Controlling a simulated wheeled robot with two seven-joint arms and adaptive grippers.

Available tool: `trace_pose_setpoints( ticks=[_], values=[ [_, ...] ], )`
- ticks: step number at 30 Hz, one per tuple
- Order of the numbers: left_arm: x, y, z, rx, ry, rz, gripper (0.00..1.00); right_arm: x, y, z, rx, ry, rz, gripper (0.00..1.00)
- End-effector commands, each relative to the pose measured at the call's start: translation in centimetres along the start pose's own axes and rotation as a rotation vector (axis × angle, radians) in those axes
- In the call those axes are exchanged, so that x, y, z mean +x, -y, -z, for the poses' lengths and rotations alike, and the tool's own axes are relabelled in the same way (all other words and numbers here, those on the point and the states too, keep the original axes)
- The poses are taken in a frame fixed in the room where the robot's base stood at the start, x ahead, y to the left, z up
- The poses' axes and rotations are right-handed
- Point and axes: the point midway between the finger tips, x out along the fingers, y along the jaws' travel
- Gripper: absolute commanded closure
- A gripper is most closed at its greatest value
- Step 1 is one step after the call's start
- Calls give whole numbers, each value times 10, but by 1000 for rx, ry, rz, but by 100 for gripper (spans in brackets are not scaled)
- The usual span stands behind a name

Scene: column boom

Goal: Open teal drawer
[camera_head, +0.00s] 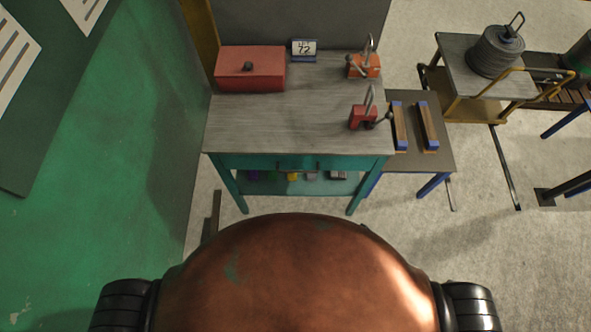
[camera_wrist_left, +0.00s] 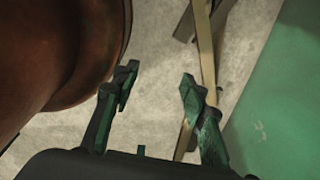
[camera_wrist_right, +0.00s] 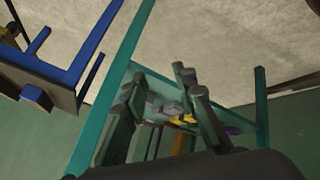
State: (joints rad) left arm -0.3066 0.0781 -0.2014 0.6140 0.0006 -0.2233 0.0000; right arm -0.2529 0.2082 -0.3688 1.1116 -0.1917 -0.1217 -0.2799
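The teal drawer (camera_head: 262,162) is the front panel under the grey top of a workbench, with a dark bar handle (camera_head: 298,166) at its middle. It looks shut, its front in line with the bench's front edge. Neither gripper shows in the head view.
Small items lie on the lower shelf (camera_head: 270,185). A blue-legged table (camera_head: 440,160) adjoins on the right. A green wall (camera_head: 110,140) stands left.

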Motion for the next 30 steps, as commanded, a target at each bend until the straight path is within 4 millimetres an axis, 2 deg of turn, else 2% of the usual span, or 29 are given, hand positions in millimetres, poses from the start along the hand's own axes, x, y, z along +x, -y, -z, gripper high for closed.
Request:
trace_pose_setpoints(
  ticks=[1, 3, 6, 9, 12, 15, 17, 24, 30],
  values=[
    [8, -1, -12, -2, 15, -1, 60, 2, -23, 52, -111, -100, -39, 74],
    [13, -2, -22, -4, 27, -2, 60, -8, -44, 119, -258, -221, -92, 74],
    [19, -2, -23, -4, 27, -1, 60, -32, -62, 198, -430, -363, -164, 74],
    [25, 0, -10, 0, 12, 0, 60, -61, -69, 262, -565, -481, -232, 74],
    [29, 2, 8, 3, -12, 2, 60, -91, -71, 311, -672, -578, -292, 74],
    [32, 2, 20, 6, -27, 2, 60, -115, -63, 348, -780, -672, -341, 74],
    [32, 3, 22, 6, -29, 3, 60, -121, -53, 359, -847, -723, -354, 74],
    [31, 2, 6, 2, -9, 2, 60, -127, -20, 373, -998, -855, -368, 74],
    [31, 1, -9, -1, 9, 1, 60, -121, -11, 386, -1029, -887, -372, 74]
  ],
)
